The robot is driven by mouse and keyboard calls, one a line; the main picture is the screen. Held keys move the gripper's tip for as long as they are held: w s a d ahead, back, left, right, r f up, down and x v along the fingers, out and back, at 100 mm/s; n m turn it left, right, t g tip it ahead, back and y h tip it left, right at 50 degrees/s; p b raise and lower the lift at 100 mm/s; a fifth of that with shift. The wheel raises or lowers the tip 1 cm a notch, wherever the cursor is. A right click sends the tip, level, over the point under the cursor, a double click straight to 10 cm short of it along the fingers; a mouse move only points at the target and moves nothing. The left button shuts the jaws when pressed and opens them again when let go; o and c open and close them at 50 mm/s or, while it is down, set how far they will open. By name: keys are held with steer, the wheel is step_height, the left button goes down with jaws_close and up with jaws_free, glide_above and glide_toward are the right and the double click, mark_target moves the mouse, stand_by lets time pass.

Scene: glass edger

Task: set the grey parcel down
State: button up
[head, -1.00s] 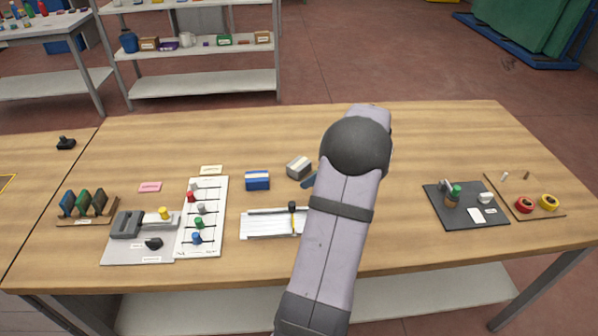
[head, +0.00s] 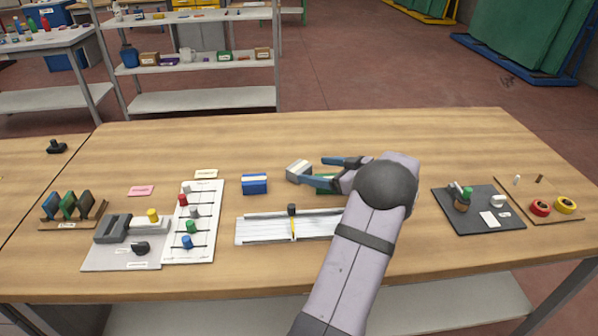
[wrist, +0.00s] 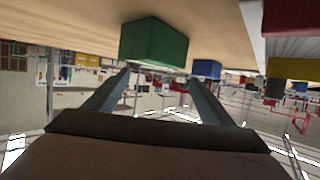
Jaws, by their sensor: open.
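The grey parcel (head: 298,170) is a small pale grey block near the middle of the table, to the right of the blue box. It appears to rest on the wooden top. My gripper (head: 313,171) is open, its two blue-grey fingers spread just right of the parcel; contact cannot be told. In the wrist view my gripper (wrist: 160,76) has nothing clearly held between its fingers. I cannot make out the grey parcel there. A green box (head: 325,184) is partly hidden behind a finger; in the wrist view a green box (wrist: 155,42) shows large.
A blue box (head: 255,184) stands left of the parcel. A white ruled board (head: 265,231) lies in front. A dark mat (head: 481,219) with small items is on the right. The table (head: 420,135) is clear at the back right.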

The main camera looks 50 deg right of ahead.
steer(key=shift+p+x, duration=0.45)
steer(key=shift+x, duration=0.35)
steer(key=shift+d+p+x, duration=0.2)
steer(key=shift+p+x, duration=0.55)
steer(key=shift+x, duration=1.25)
steer(key=c, duration=1.4)
steer(key=shift+o, duration=0.2)
step_height(320, 180, up, 10)
steer(key=b, duration=0.2)
step_height(320, 180, up, 12)
steer(key=p, duration=1.2)
glide_above(299, 167)
steer(key=s, duration=0.2)
steer(key=shift+s+d, duration=0.1)
steer(key=shift+s, duration=0.1)
